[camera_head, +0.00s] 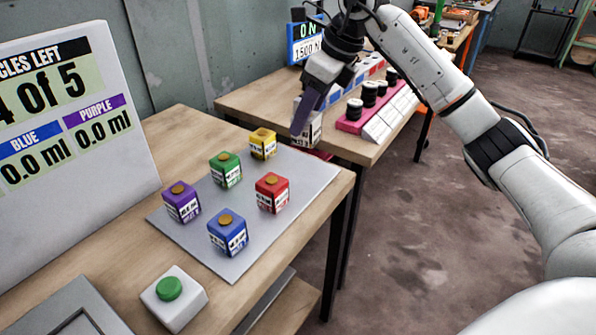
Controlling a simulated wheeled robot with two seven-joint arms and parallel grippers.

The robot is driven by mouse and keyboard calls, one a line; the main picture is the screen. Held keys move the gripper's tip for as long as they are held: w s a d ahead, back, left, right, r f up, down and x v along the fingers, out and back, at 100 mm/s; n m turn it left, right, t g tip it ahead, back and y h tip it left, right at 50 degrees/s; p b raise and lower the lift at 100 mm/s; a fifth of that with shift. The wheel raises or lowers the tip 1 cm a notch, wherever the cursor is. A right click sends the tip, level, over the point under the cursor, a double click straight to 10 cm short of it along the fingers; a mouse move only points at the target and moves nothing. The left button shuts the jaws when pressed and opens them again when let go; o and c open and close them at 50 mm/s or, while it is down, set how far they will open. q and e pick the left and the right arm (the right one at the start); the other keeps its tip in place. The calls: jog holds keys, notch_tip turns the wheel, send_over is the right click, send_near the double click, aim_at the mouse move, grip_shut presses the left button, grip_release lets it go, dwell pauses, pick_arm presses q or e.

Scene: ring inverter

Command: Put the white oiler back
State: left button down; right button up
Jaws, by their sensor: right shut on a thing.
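The white oiler (314,131), a small block with a dark-printed label, is at the near left edge of the back table. My right gripper (304,118) comes down from above and is shut on it. The dark fingers cover part of the oiler, and I cannot tell whether its underside touches anything. On the grey mat (304,170) stand the yellow oiler (263,146), green oiler (226,172), red oiler (272,195), purple oiler (181,204) and blue oiler (228,235). My left gripper is out of view.
A pink stand (352,126) with black-capped pieces and white blocks is right of my gripper. A blue display (305,42) reads 1500 N. A white board (75,150) stands at left. A green button (169,289) is in front. The mat's right side is bare.

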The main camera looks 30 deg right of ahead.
aim_at(308, 138)
jog(key=shift+w+d+f+m, duration=0.35)
jog(key=shift+w+d+m, duration=0.2)
jog(key=shift+m, duration=0.15)
jog(key=shift+h, duration=0.3)
notch_tip(308, 138, down, 4)
jog(key=shift+f+b, duration=0.2)
jog(key=shift+b, duration=0.15)
jog(key=shift+f, duration=0.6)
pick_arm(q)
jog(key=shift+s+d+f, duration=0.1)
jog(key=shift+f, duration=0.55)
pick_arm(e)
jog(key=shift+f, duration=1.65)
jog(key=shift+f, duration=0.1)
jog(key=o, duration=1.1)
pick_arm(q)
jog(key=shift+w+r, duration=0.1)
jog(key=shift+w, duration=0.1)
